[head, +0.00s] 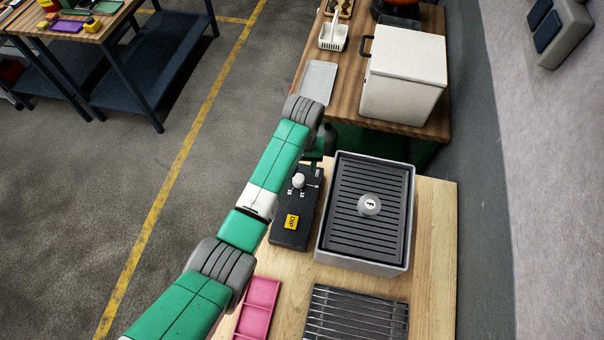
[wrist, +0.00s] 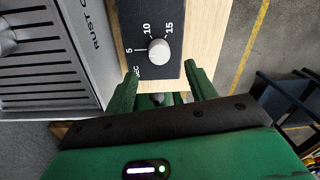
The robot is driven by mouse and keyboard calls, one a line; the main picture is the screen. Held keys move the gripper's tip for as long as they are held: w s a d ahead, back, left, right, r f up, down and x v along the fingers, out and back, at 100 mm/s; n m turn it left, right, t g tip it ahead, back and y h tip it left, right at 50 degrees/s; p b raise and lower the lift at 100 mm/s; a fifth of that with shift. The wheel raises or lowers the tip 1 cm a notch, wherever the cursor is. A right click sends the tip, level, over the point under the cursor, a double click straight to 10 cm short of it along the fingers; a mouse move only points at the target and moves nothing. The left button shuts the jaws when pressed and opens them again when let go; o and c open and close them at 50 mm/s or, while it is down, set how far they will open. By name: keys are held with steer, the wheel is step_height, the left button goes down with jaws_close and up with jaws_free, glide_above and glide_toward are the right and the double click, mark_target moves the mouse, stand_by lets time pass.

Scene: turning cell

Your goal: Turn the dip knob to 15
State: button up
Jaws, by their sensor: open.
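The dip knob (head: 299,181) is a round white knob on a black control box (head: 287,238) with a yellow DIP label (head: 292,221). In the wrist view the knob (wrist: 158,52) stands on the black panel, with the marks 5, 10 and 15 around it and SEC at the edge. A white tick lies beside the 5; I cannot make out where the knob points. My gripper (wrist: 160,72) is open and empty. Its green fingers are spread on either side, with the knob ahead between them, apart from both. In the head view my arm mostly hides the gripper.
A grey tank (head: 325,256) with a black ribbed lid (head: 365,240) stands close beside the box. A pink tray (head: 261,292) and a metal rack (head: 350,315) lie nearer. A white lidded container (head: 400,85) stands on the farther table.

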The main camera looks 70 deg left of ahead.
mark_target(298, 178)
step_height(298, 178, down, 8)
steer(key=shift+s+r+b, duration=0.15)
steer(key=shift+b, duration=0.3)
steer(key=c, duration=1)
steer(key=shift+o, duration=0.2)
steer(key=shift+m, duration=0.3)
steer(key=m+p, duration=0.1)
steer(key=m, duration=0.4)
steer(key=shift+r+p, duration=0.1)
steer(key=shift+p, duration=0.3)
steer(key=m+p, duration=0.1)
steer(key=m, duration=0.5)
steer(key=shift+m+t, duration=0.3)
steer(key=shift+m, duration=0.1)
steer(key=m, duration=0.6)
steer(key=shift+p, duration=0.3)
steer(key=m, duration=0.5)
steer(key=shift+a+m, duration=0.1)
steer(key=shift+m, duration=0.2)
